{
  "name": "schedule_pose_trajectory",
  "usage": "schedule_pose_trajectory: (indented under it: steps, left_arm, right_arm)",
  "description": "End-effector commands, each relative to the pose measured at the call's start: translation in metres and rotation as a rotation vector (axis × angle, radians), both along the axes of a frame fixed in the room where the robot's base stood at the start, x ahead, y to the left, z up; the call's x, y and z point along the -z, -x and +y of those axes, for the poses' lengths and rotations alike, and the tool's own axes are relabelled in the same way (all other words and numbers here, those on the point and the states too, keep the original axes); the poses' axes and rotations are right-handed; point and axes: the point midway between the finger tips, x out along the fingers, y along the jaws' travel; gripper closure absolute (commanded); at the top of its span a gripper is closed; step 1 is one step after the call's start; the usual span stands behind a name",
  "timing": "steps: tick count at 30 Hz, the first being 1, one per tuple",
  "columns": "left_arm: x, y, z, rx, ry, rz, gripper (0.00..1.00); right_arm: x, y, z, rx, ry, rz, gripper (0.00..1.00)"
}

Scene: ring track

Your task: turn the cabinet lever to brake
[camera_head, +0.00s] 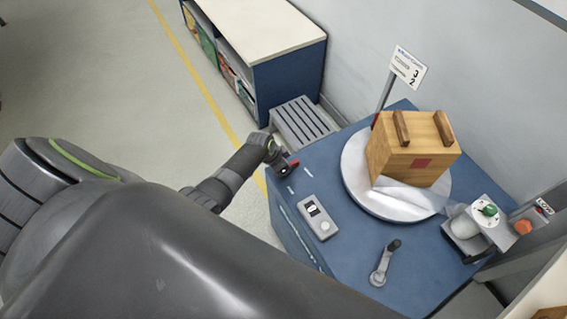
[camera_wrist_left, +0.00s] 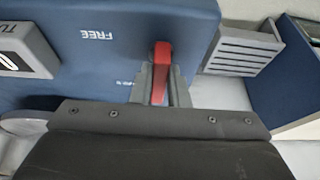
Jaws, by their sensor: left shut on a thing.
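The cabinet (camera_head: 340,255) is blue with a flat top. Its red lever (camera_head: 294,164) is at the cabinet's far left corner. My left gripper (camera_head: 282,166) reaches in from the left and is shut on this lever. In the left wrist view the red lever (camera_wrist_left: 161,68) stands between the two grey fingers of my left gripper (camera_wrist_left: 158,85). The word FREE (camera_wrist_left: 97,34) is printed on the cabinet top to the left of the lever. Another label near the fingers is partly hidden and I cannot read it fully. My right gripper is not in view.
A wooden box (camera_head: 412,150) sits on a round white turntable (camera_head: 365,199) on the cabinet. A grey display unit (camera_head: 318,217), a crank handle (camera_head: 384,265) and a button box (camera_head: 475,228) are also on top. A grey slatted step (camera_head: 301,121) and a shelf unit (camera_head: 285,73) stand behind.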

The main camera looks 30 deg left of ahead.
Motion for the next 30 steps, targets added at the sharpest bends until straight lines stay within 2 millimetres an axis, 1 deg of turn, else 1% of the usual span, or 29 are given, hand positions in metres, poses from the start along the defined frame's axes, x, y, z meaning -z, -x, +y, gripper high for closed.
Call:
schedule_pose_trajectory:
  steps: [14,15,19,30]
  left_arm:
    - [-0.0009,-0.0011,0.0007,-0.014,-0.001,-0.003,1.00]
    - [-0.0009,-0.0011,0.0007,-0.014,-0.001,-0.003,0.82]
    - [-0.0006,-0.0009,0.0005,-0.012,-0.001,-0.002,0.65]
    - [-0.0029,0.0005,0.0008,-0.012,0.000,-0.001,0.64]
  right_arm:
    - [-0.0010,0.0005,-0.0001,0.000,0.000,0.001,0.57]
    - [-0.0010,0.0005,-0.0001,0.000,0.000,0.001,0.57]
    - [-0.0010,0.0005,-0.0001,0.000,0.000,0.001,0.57]
    - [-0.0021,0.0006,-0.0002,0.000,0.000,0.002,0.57]
